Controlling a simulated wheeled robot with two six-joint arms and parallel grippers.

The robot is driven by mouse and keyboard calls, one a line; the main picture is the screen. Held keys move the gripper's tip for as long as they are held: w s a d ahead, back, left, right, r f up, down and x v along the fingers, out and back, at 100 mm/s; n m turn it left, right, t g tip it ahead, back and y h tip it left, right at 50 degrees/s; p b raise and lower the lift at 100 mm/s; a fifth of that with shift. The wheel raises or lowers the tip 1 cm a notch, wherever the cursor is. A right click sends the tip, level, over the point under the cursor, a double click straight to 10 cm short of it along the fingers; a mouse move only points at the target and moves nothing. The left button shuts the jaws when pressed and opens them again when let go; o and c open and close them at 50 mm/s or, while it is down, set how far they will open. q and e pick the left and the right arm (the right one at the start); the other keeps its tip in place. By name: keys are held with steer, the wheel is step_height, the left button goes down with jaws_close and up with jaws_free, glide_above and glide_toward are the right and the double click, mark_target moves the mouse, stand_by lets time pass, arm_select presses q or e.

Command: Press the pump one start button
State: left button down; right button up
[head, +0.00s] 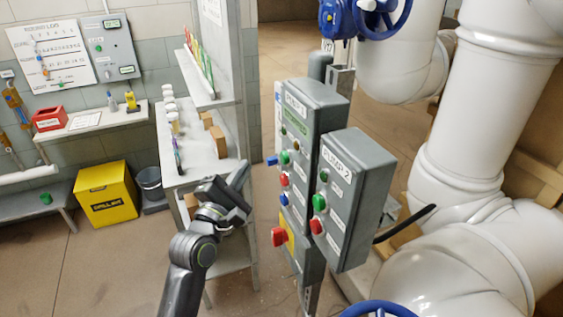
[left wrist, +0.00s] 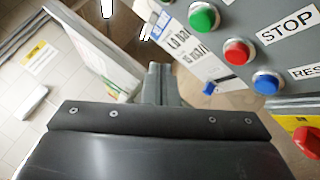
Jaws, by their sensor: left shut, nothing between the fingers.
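The grey pump one box (head: 322,100) hangs on a post right of centre in the head view, its label partly legible. Its green button (head: 285,157) sits above a red button (head: 285,180) and a blue button (head: 284,199). The left wrist view shows a green button (left wrist: 204,17) at the top edge, with a red button (left wrist: 238,52) marked STOP and a blue button (left wrist: 267,82) below it. My left gripper (head: 240,178) is shut and empty, left of the box and apart from the buttons. My right gripper is not in view.
A pump two box (head: 355,185) stands close in front, right of pump one. A red knob on yellow (head: 278,236) is below pump one. White pipes (head: 465,140) fill the right side. A shelf unit (head: 195,150) stands left, behind my left arm.

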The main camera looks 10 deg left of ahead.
mark_target(285, 157)
arm_select(q)
steer(key=shift+w+d+b, duration=0.1)
steer(key=shift+w+d, duration=0.45)
steer(key=shift+d, duration=0.25)
steer(key=shift+w+d+b, duration=0.15)
steer(key=shift+w+d, duration=0.35)
steer(key=shift+d, duration=0.3)
steer(key=shift+w+d+b, duration=0.1)
steer(key=shift+w+d, duration=0.45)
steer(key=shift+d, duration=0.25)
steer(key=shift+w+d, duration=0.1)
steer(key=shift+w+d+p, duration=0.15)
steer(key=shift+d+p, duration=0.1)
steer(key=shift+p, duration=0.05)
steer(key=shift+w+d, duration=0.25)
steer(key=shift+d, duration=0.1)
stand_by(0.8)
steer(key=shift+s+a, duration=0.1)
steer(key=shift+a, duration=0.05)
stand_by(0.3)
steer(key=shift+s+a+p, duration=0.4)
steer(key=shift+a+p, duration=0.15)
